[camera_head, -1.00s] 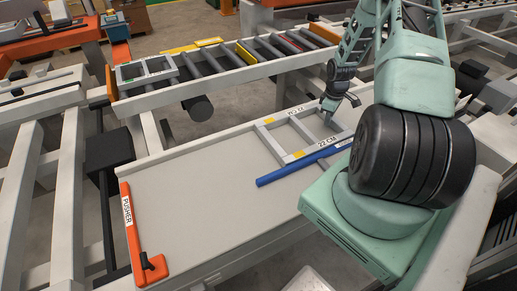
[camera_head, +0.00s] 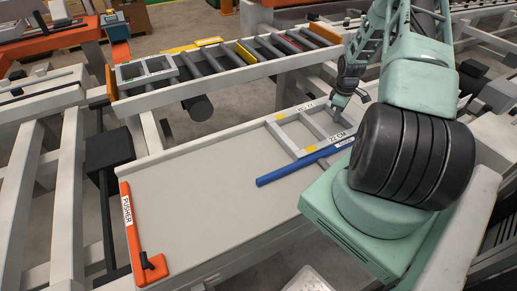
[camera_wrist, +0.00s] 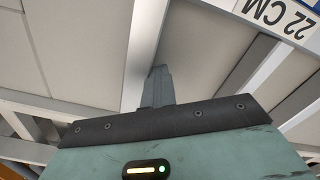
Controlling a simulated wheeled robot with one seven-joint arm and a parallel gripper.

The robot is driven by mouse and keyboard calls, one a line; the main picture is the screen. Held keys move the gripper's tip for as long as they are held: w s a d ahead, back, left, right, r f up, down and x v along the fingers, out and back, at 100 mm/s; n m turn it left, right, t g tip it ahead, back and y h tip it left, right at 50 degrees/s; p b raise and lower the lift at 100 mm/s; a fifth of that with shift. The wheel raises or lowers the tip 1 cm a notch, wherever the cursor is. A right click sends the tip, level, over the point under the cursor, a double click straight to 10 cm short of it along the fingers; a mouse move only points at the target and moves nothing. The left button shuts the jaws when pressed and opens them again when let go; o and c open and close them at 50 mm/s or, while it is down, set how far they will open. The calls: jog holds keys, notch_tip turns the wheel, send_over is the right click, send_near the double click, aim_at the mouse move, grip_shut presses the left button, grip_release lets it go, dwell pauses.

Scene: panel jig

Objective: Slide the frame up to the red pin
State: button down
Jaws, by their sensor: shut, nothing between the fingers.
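The grey frame (camera_head: 284,138) lies flat on the pale table, with a "22 CM" label and yellow patches. Its near side lies along a blue bar (camera_head: 290,169). My gripper (camera_head: 337,117) is shut and empty, pointing down inside the frame's outline toward its right part. In the wrist view the closed fingers (camera_wrist: 157,88) are beside a crossbar of the frame (camera_wrist: 146,42); they look close against it, but contact is not certain. The "22 CM" label shows at top right there. My arm hides the right end of the table, and I cannot make out the red pin.
An orange pusher (camera_head: 130,225) with a black knob lies at the table's left edge. A roller conveyor (camera_head: 225,62) runs behind, with another grey frame (camera_head: 147,72) at its left end. The table's middle and left are clear.

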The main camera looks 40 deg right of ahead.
jog(key=shift+s+d+b, duration=0.2)
jog(key=shift+s+d, duration=0.05)
jog(key=shift+d, duration=0.95)
jog(key=shift+s+d+b, duration=0.25)
jog(key=shift+s+d, duration=0.05)
jog(key=shift+d, duration=0.85)
jog(key=shift+s+d+b, duration=0.2)
jog(key=shift+s+d, duration=0.05)
jog(key=shift+d, duration=0.95)
jog(key=shift+a, duration=0.15)
jog(key=shift+w+a+p, duration=0.2)
jog(key=shift+a+p, duration=0.1)
jog(key=shift+a, duration=0.55)
notch_tip(320, 180, up, 9)
jog(key=p, duration=0.5)
jog(key=shift+p, duration=0.4)
